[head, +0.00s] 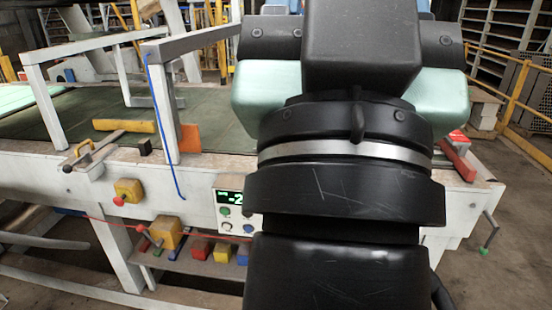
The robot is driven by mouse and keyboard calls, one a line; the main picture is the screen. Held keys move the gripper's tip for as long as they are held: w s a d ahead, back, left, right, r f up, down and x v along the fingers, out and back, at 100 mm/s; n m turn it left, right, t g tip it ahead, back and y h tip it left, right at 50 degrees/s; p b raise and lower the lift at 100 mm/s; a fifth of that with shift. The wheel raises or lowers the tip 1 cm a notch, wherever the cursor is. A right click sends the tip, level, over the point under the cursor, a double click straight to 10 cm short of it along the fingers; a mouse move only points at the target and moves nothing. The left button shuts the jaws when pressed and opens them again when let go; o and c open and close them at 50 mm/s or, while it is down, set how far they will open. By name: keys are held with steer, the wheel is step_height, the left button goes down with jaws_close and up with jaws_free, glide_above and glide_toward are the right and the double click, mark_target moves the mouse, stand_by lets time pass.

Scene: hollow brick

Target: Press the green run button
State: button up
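A small white control panel (222,217) is on the front side of the conveyor frame, just left of my arm. It has a dark display (230,197) with green characters, partly cut off by my arm. Below the display is a green button (225,211). Further small buttons (227,227) sit lower on the panel, their colours hard to tell. My arm covers the panel's right part. My gripper does not show; my dark arm links fill the middle and right of the head view. I cannot tell how far it is from the button.
The conveyor frame (205,181) has a green belt (218,138) and pale uprights. A yellow box with a red button (128,191) is on its front at left. A lower shelf (208,268) holds several coloured blocks. A red block (458,160) lies at right. Yellow railings stand behind.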

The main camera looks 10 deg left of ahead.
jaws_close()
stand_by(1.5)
